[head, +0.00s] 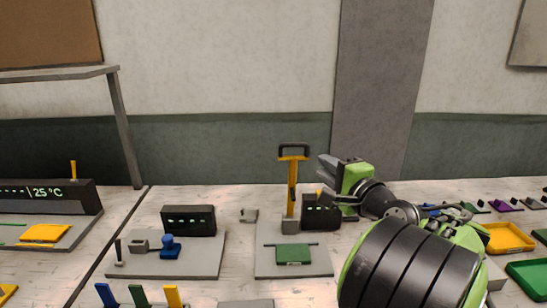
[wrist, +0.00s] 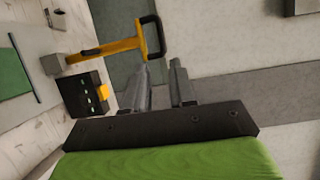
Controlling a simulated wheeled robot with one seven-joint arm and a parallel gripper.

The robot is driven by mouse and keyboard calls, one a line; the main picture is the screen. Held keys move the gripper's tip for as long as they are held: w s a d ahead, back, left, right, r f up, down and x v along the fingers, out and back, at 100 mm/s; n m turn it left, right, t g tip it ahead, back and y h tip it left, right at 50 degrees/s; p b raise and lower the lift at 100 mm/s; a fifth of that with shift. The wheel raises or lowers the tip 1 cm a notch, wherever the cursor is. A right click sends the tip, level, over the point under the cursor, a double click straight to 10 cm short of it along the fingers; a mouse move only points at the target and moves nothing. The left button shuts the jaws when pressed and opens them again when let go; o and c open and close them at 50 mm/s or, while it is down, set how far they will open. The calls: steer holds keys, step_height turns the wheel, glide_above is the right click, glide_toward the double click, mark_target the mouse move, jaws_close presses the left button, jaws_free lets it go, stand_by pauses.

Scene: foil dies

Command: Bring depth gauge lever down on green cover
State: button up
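The depth gauge lever (head: 291,187) is a yellow upright arm with a dark loop handle (head: 293,151), standing raised on a grey block. It also shows in the wrist view (wrist: 112,48), lying sideways in that picture. The green cover (head: 293,254) lies flat on the grey base plate in front of the lever; part of it shows at the left edge of the wrist view (wrist: 12,75). My gripper (head: 325,168) is just right of the lever's upper part in the head view. Its fingers (wrist: 164,75) are apart with nothing between them, near the handle.
A black display box (head: 321,212) stands right of the lever's foot. To the left is another plate with a black box (head: 188,220) and a blue knob (head: 169,246). Yellow (head: 508,237) and green trays lie at the right. The air above the green cover is free.

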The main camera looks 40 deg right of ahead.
mark_target(295, 146)
steer(key=p+x, duration=0.1)
steer(key=x, duration=1.4)
steer(key=shift+w+r, duration=0.1)
steer(key=shift+a, duration=0.1)
steer(key=shift+c, duration=0.4)
jaws_close()
